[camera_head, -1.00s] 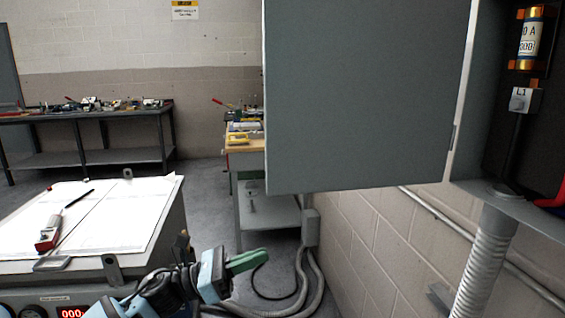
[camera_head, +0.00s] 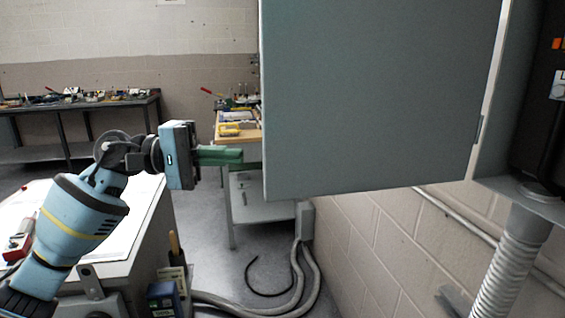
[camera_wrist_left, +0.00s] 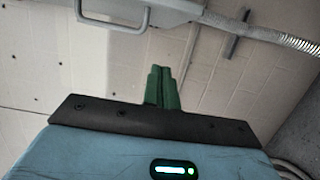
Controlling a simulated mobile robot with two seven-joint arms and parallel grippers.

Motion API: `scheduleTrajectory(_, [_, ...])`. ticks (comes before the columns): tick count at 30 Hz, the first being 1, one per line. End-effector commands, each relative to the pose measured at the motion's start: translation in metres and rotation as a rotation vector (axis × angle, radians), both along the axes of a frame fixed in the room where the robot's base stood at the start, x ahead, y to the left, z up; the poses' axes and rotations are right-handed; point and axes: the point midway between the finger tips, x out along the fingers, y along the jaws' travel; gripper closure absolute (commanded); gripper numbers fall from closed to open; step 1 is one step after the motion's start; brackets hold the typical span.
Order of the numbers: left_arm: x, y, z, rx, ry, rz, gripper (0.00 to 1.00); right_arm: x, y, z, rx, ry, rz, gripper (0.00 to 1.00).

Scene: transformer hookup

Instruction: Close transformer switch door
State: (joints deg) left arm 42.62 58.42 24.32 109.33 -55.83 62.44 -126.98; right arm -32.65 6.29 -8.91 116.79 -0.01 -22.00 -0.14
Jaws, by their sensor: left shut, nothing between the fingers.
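The grey switch door (camera_head: 370,95) stands swung open in the head view, hinged on its right side to the switch box (camera_head: 495,155). My left gripper (camera_head: 240,156) is to the left of the door's free edge. Its green fingers are shut and empty, with the tips close to that edge; I cannot tell whether they touch it. In the left wrist view the shut fingers (camera_wrist_left: 162,88) point toward the block wall, and a grey box underside with a handle shows at the top. My right gripper is not in view.
A cabinet with white paper (camera_head: 125,215) on top stands at the lower left. A workbench (camera_head: 240,130) with tools stands behind the door. A flexible conduit (camera_head: 510,265) runs down from the box. Cables (camera_head: 300,285) lie on the floor.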

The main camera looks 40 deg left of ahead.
Motion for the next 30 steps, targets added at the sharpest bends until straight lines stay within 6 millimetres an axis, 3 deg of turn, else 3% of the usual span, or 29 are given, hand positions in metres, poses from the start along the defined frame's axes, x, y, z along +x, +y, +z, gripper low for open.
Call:
scheduleTrajectory(19, [0.049,-0.074,0.006,-0.003,-0.006,-0.003,1.0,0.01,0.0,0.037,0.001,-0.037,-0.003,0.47])
scheduleTrajectory(30, [0.026,-0.1,0.002,0.0,-0.001,-0.002,1.0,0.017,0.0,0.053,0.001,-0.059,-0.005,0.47])
